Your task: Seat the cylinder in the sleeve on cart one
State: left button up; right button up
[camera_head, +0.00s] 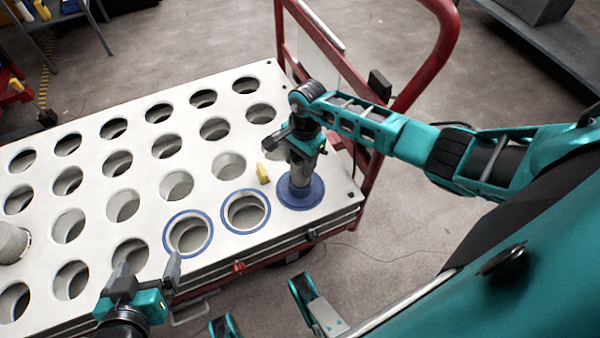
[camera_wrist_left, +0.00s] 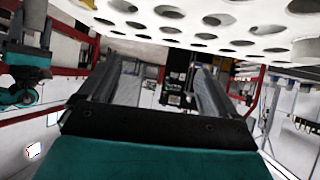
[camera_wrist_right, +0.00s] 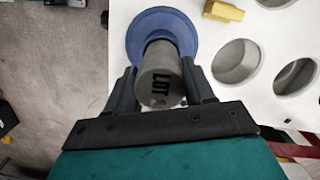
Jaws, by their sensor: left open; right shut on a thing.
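My right gripper (camera_head: 304,150) is shut on a grey cylinder (camera_head: 299,174) at the cart's near right corner. In the right wrist view the cylinder (camera_wrist_right: 160,78) sits between both fingers, dark lettering on its side. Its lower end meets the blue flanged sleeve (camera_head: 315,197), a wide blue disc also in the right wrist view (camera_wrist_right: 138,34). The cylinder looks upright and over the sleeve's middle; how deep it goes I cannot tell. My left gripper (camera_head: 148,272) is open and empty at the cart's front edge, and its spread fingers show in the left wrist view (camera_wrist_left: 158,85).
The cart's white top (camera_head: 200,127) has rows of round holes, two with blue rings. A yellow block (camera_head: 262,173) stands beside the sleeve. Another grey cylinder (camera_head: 12,242) stands at the far left. A red handle rail (camera_head: 437,62) rises behind my right arm.

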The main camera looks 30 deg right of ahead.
notch_tip(320, 180, down, 4)
jog(key=b, duration=0.3)
jog(key=o, duration=1)
jog(key=shift+f, duration=0.2)
jog(key=shift+c, duration=0.2)
jog(key=o, duration=0.5)
jog(key=shift+c, duration=0.2)
jog(key=shift+r, duration=0.1)
